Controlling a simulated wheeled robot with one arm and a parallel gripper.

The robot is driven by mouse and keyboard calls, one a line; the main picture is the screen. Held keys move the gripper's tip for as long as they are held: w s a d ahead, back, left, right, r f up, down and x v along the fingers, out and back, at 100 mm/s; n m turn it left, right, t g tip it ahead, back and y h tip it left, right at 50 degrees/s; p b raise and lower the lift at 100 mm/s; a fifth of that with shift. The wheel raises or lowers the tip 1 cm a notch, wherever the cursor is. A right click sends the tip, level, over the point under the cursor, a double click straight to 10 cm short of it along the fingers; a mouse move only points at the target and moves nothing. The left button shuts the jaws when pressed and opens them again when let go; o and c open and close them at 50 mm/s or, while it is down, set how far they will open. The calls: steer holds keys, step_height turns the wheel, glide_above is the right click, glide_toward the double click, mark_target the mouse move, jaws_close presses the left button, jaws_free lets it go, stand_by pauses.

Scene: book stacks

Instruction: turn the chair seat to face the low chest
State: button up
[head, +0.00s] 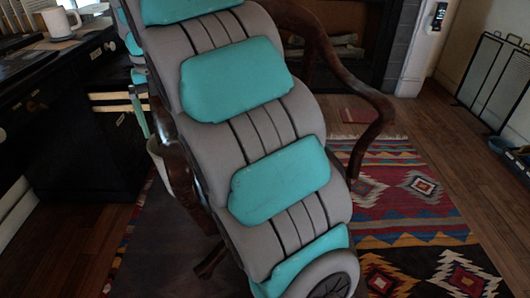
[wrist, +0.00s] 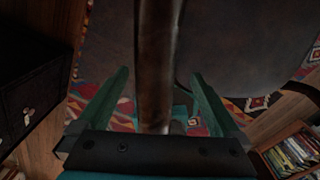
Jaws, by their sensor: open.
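The chair has dark brown curved wooden arms, and its right arm (head: 352,92) shows in the head view behind my own arm. Most of the chair, including its seat, is hidden there. In the wrist view my gripper (wrist: 160,74) is open, with its green fingers on either side of a brown wooden bar (wrist: 155,65) that looks like part of the chair. A dark smooth surface (wrist: 245,55), probably the seat, lies right of the bar. A dark drawer unit (wrist: 32,103) with pale knobs stands at the left; I cannot tell if it is the low chest.
A black desk (head: 85,140) with a white mug (head: 61,24) stands at the left. A patterned rug (head: 410,195) covers the floor. A fireplace (head: 345,40) is behind the chair, and a dark metal rack (head: 490,78) stands at the right. Books (wrist: 290,153) fill a low shelf.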

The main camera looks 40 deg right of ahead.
steer(key=shift+r+p, duration=2.2)
steer(key=shift+r, duration=2.3)
